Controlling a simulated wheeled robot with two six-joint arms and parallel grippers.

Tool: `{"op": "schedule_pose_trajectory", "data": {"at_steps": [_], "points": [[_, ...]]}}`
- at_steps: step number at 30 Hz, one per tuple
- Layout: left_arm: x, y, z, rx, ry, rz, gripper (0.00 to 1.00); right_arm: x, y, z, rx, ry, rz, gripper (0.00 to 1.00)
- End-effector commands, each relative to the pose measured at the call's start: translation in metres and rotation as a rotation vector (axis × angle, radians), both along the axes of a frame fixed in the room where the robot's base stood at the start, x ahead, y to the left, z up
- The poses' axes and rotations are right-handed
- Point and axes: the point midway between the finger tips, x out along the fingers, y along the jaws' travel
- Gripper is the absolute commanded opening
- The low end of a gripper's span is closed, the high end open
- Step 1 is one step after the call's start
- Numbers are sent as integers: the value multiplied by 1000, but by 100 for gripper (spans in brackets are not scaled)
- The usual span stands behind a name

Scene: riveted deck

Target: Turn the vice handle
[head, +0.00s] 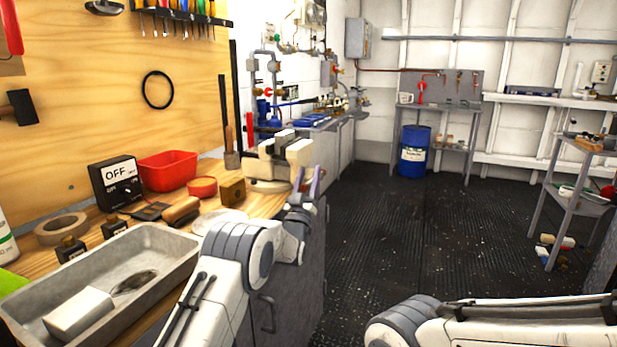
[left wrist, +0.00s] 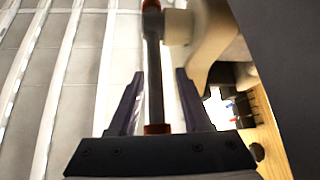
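The vice handle (left wrist: 154,80), a dark bar with orange-red ends, shows in the left wrist view. My left gripper (head: 309,184) is beside the vice's right side, off the bench edge. In the left wrist view its two fingers (left wrist: 160,72) are apart, with the handle between them in the picture and a gap on both sides. The handle is hard to make out in the head view. My right gripper is out of view.
On the bench are a wooden block (head: 232,190), a red tub (head: 166,171), an OFF-marked box (head: 116,182) and a grey tray (head: 170,262). A tall tool (head: 231,159) leans behind the vice. The dark floor (head: 420,230) to the right is open.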

Motion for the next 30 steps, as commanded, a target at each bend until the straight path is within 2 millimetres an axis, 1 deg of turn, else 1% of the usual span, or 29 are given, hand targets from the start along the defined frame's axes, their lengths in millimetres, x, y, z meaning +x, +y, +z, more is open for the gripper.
{"op": "schedule_pose_trajectory", "data": {"at_steps": [4, 7, 15, 21, 24, 30], "points": [[-2, -1, -1, 1, 1, -1, 48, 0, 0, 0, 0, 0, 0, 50], [-7, 0, -6, 1, 2, -1, 48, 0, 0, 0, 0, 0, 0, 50], [-40, 7, -29, 0, 3, 0, 48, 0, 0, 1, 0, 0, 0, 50], [-57, 11, -42, 1, 2, 1, 48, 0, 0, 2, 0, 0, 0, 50], [-60, 11, -43, 0, 0, 1, 48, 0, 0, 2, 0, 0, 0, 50], [-61, 11, -44, 0, 0, 1, 48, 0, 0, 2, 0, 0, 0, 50]]}}
